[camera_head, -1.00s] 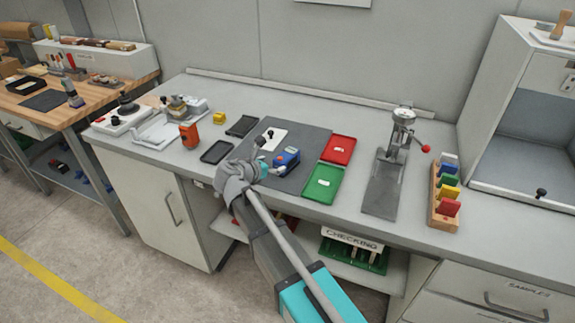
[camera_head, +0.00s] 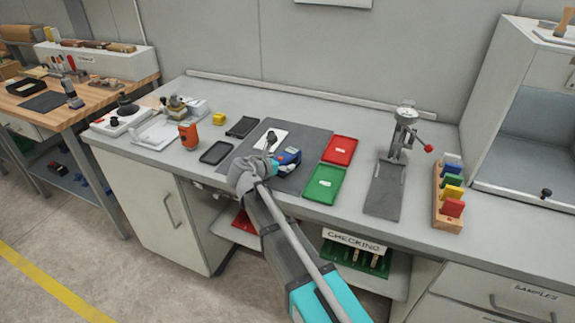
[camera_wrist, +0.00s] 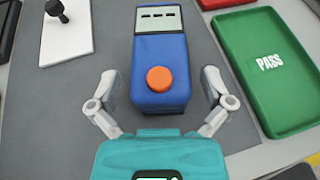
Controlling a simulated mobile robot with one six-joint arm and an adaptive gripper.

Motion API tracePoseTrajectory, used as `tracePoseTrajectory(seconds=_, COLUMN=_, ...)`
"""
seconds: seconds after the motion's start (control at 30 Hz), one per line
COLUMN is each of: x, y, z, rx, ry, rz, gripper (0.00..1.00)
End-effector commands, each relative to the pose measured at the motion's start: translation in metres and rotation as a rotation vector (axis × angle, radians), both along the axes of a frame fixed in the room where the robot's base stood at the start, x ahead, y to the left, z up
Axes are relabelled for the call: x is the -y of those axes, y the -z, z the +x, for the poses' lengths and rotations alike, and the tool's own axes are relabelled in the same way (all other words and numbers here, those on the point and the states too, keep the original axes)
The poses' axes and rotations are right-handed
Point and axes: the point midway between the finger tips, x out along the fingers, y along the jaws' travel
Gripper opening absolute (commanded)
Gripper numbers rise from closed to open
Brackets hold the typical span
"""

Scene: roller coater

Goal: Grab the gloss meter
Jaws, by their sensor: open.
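The gloss meter appears to be the blue box-shaped device (camera_wrist: 158,70) with an orange button and a grey display, lying on a dark grey mat (camera_wrist: 75,110). In the head view the blue device (camera_head: 288,157) sits just beyond my arm's end, partly hidden by it. My gripper (camera_wrist: 160,95) is open in the wrist view, with one finger on each side of the device's near end. In the head view the fingers are mostly hidden behind my wrist.
A green PASS tray (camera_wrist: 285,85) lies right of the device; a red tray (camera_head: 339,150) is behind it. A white plate with a black knob (camera_wrist: 67,35) lies left. A gauge stand (camera_head: 402,135) and a wooden rack of coloured pieces (camera_head: 436,195) stand further right.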

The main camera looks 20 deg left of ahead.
Motion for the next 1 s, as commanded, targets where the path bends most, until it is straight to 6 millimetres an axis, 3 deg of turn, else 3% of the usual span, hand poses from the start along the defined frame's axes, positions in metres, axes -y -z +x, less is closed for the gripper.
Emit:
tracePoseTrajectory(seconds=0.2, x=0.005, y=0.007, z=0.016, rx=-0.001, ry=0.001, rz=-0.002, gripper=1.00)
tracePoseTrajectory(seconds=0.77, x=0.007, y=0.007, z=0.016, rx=0.000, ry=0.002, rz=-0.001, gripper=1.00)
tracePoseTrajectory(seconds=1.0, x=0.007, y=0.006, z=0.016, rx=0.000, ry=0.002, rz=-0.001, gripper=0.57)
